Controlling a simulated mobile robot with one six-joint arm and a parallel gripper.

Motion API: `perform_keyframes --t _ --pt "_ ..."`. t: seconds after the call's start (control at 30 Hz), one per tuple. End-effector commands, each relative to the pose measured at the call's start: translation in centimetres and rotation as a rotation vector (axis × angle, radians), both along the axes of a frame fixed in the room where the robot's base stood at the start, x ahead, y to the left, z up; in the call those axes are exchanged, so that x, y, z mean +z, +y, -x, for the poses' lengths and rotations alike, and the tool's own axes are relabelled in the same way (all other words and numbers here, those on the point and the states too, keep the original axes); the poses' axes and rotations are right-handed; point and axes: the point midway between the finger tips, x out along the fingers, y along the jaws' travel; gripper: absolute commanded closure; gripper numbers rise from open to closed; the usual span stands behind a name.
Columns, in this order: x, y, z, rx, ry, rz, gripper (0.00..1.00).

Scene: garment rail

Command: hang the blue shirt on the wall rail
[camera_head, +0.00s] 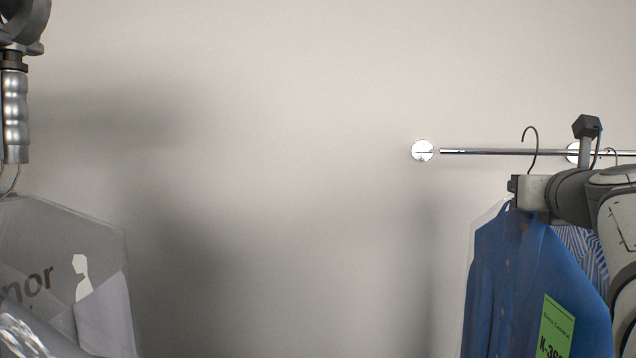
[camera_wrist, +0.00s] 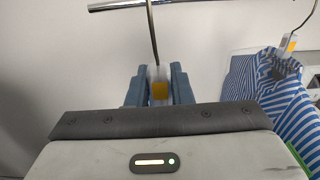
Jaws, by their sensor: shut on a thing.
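The blue shirt (camera_head: 500,275), in a clear cover with a green tag (camera_head: 555,328), hangs upright from a hanger at the right of the head view. My gripper (camera_head: 514,188) is shut on the hanger's neck, just above the collar. In the wrist view my fingers (camera_wrist: 158,88) close around the neck, with a yellow label between them. The hanger's hook (camera_head: 531,140) rises above the rail's line in the head view. The wall rail (camera_head: 480,152) is a chrome bar; it also shows in the wrist view (camera_wrist: 115,5). I cannot tell whether the hook is over the bar or in front.
A blue-and-white striped shirt (camera_wrist: 270,92) hangs close by on the right, partly behind the blue shirt in the head view. A covered grey garment (camera_head: 75,270) hangs at the left. The rail's left stretch is bare, with a round wall mount (camera_head: 422,150) near its end.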

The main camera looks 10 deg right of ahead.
Motion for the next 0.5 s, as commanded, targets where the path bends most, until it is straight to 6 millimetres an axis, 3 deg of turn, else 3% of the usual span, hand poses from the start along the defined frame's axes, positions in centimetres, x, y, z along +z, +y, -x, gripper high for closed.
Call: perform_keyframes --t 0.5 --pt "0.1 -1.0 -4.1 0.000 -0.001 -0.001 1.00"
